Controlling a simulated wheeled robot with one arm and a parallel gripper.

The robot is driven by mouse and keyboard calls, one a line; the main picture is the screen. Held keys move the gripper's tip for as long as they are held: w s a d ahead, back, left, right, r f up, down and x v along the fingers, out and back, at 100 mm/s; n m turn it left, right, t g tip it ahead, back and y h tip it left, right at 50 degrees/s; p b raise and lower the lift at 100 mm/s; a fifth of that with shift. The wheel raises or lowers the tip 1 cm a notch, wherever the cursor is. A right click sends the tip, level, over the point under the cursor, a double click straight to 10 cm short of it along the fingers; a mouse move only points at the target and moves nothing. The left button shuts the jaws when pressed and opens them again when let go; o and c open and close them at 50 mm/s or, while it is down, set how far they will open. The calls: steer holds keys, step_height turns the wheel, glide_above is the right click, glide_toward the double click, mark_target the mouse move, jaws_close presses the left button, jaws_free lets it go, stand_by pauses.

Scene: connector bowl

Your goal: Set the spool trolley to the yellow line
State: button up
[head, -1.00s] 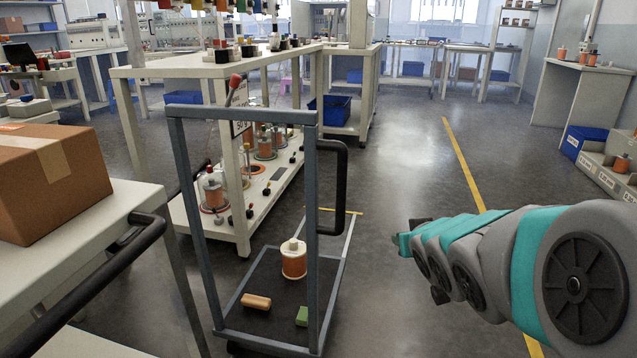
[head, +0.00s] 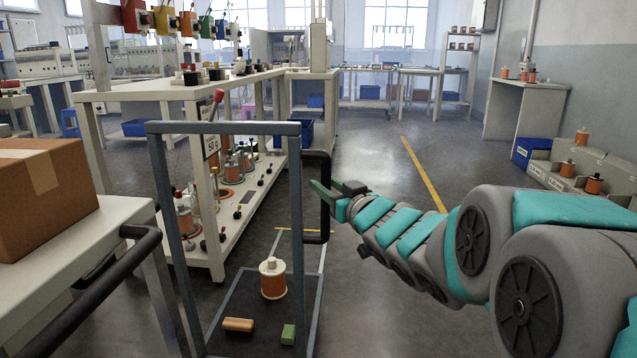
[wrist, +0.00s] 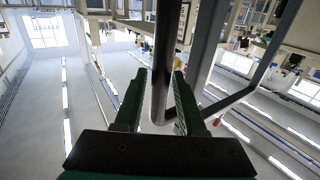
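The spool trolley (head: 224,128) has a grey-blue upright frame, a black side handle (head: 326,200) and a dark low deck (head: 255,308). An orange spool (head: 272,280) with a white top stands on the deck. My gripper (head: 325,184) is at the handle. In the wrist view its two green fingers are open, with the black handle (wrist: 163,70) between them; a gap shows at the left finger, and contact at the right is unclear. A short yellow line (head: 310,230) crosses the floor just beyond the trolley. A long yellow line (head: 424,175) runs away to the right.
A white shelf bench (head: 150,95) stands close on the trolley's left. A cart with a cardboard box (head: 40,195) is at the near left. Floor beyond and right is clear.

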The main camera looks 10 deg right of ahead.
steer(key=shift+x, duration=1.9)
jaws_close()
